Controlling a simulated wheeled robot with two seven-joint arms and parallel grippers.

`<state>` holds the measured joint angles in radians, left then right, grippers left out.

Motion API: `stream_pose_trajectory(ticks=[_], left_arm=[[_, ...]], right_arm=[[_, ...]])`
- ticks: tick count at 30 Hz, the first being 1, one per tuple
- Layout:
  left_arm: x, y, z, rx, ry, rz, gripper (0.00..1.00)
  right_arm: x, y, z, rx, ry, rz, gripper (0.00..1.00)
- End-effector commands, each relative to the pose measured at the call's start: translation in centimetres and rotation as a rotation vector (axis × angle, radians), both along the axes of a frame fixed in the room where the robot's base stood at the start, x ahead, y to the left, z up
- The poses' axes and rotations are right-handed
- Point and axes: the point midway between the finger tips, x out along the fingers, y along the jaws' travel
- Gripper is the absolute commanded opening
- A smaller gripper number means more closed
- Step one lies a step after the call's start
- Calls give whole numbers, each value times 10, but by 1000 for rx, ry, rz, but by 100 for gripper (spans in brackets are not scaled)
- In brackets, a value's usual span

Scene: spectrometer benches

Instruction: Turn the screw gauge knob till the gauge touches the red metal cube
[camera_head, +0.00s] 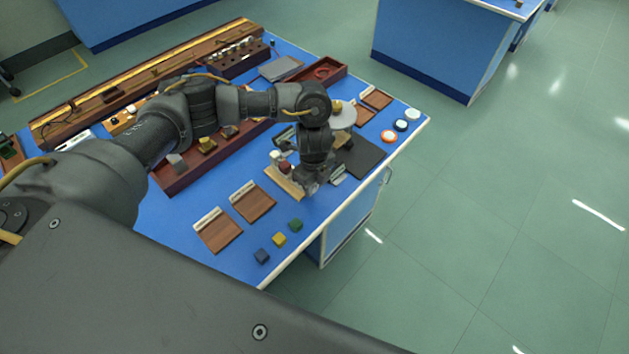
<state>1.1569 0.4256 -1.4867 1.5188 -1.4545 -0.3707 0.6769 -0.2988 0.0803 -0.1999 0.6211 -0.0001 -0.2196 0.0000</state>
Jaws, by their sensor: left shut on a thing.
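The screw gauge stands on a pale wooden base (283,181) near the front right part of the blue table. The red metal cube (285,167) shows small and dark red above that base, just left of my left gripper. My left gripper (312,187) points down at the right end of the gauge and is shut on the knob there. The gripper and wrist hide the knob and most of the gauge. The gap between gauge and cube is too small to make out. My right gripper is not in view.
Blue, yellow and green cubes (279,239) lie in front on the blue table (330,210). Two brown wooden plates (252,203) lie left of the gauge. A dark mat (362,156) and several round discs (389,136) lie to the right. A long wooden tray (176,184) is behind.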

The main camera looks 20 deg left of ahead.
Motion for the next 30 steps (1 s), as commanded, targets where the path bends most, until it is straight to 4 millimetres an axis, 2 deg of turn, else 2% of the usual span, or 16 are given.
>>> stream_pose_trajectory(ticks=[3, 13, 14, 18, 19, 26, 30], left_arm=[[-1, 1, 0, 18, 43, 0, 8], [-2, 1, -3, 22, 56, 0, 8], [-2, 1, -3, 22, 56, 0, 32], [-2, 1, -2, 22, 55, 0, 50], [-1, 1, -2, 21, 54, 0, 52], [0, 0, -1, 20, 51, -1, 52], [1, -1, 7, 20, 48, -2, 52]], right_arm=[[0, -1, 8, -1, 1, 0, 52], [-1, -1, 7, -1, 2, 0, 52], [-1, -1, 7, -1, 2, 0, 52], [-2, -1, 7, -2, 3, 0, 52], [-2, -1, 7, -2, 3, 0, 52], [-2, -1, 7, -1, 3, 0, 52], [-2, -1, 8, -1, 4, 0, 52]])
